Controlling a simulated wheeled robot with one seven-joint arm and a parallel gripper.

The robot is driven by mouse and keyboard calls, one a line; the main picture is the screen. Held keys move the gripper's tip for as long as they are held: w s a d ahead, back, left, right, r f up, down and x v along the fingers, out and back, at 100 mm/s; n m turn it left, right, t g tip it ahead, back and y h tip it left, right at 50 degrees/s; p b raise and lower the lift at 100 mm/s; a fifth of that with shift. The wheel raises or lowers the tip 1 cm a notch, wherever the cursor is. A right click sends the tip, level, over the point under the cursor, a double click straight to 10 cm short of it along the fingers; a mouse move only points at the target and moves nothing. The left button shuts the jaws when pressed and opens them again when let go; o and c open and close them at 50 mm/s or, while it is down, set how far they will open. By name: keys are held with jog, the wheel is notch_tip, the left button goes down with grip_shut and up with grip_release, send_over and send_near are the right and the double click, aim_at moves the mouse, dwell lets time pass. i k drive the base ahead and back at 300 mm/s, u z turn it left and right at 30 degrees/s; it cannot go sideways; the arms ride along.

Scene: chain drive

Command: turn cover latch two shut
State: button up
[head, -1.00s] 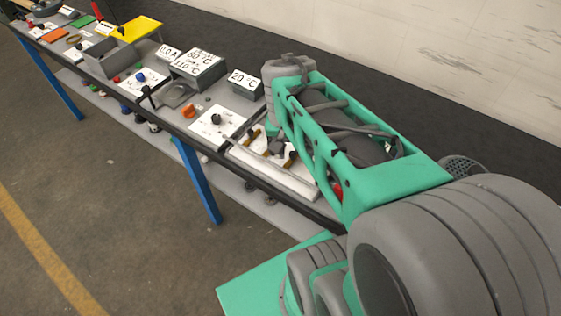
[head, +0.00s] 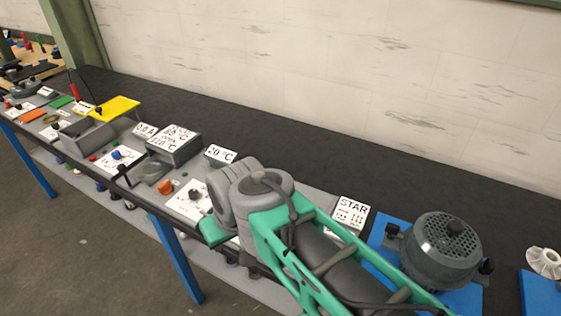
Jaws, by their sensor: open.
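No part is readably marked as cover latch two, and I cannot tell which part it is. A grey round motor-like unit (head: 440,248) with a slotted cover stands on a blue plate at the right. A black knob-like part (head: 393,230) sits at its left side and another black part (head: 487,267) at its right side; either may be a latch, and their settings are unclear. My green and grey arm crosses the lower middle of the head view, left of this unit. My gripper is not visible, hidden beyond the grey wrist.
My arm covers part of the bench. A STAR sign box (head: 350,214) stands behind it. A 20 °C box (head: 221,154), an orange knob (head: 165,187) and a white panel (head: 188,203) lie to the left. A white flanged wheel (head: 545,262) is far right. The dark strip behind is clear.

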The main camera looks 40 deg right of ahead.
aim_at(487, 268)
jog(key=k, duration=0.5)
jog(key=z, duration=3.4)
jog(key=k, duration=1.05)
jog(key=u, duration=0.8)
jog(key=i, duration=0.45)
